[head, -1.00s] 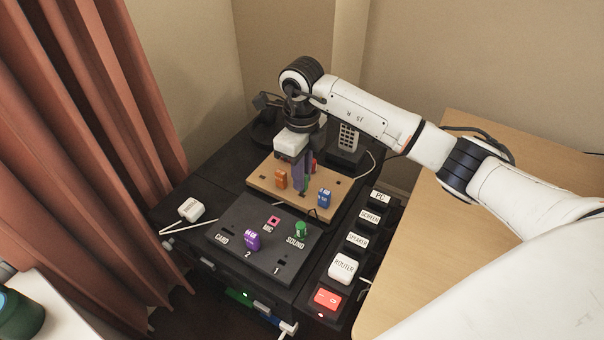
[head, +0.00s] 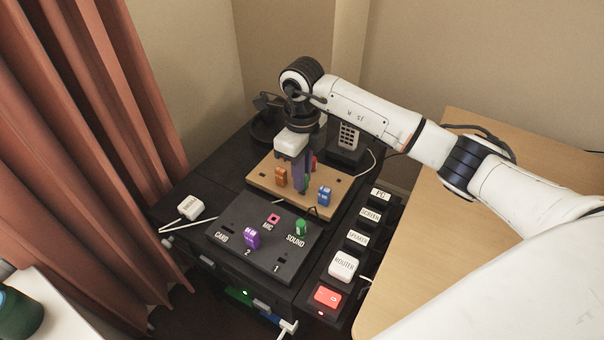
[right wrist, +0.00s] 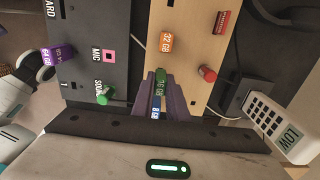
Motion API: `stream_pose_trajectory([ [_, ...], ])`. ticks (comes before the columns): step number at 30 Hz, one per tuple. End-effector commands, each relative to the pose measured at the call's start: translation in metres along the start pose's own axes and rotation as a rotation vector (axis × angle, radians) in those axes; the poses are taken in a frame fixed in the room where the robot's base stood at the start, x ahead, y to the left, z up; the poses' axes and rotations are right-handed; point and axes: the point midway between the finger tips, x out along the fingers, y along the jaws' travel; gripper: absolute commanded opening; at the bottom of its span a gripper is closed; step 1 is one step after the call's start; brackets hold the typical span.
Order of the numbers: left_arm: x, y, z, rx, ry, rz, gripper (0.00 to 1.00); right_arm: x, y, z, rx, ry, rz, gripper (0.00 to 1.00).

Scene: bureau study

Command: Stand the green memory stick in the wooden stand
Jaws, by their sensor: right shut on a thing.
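The wooden stand (head: 340,184) is a flat tan board on the dark desk unit; it also shows in the right wrist view (right wrist: 190,45). My right gripper (head: 301,188) points down over the middle of the board. Its fingers are shut on the green memory stick (right wrist: 160,86), marked 16 GB, which looks upright at the board. The fingers mostly hide the stick in the head view, and I cannot tell whether its lower end is in a slot. My left gripper is out of view.
An orange stick (head: 281,177) and a blue stick (head: 324,196) stand on the board either side of my gripper. A red piece (right wrist: 207,73) is close by. In front is a black panel (head: 225,250) with a purple stick (head: 252,238) and a green plug (head: 300,227).

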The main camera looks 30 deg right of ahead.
Motion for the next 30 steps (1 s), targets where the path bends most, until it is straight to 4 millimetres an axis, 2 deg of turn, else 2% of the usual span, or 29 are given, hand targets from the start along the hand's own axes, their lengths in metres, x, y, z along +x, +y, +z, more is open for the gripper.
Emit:
stream_pose_trajectory([
  [30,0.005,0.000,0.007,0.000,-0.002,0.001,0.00,0.012,0.000,0.000,0.000,0.000,0.000,0.00],
])
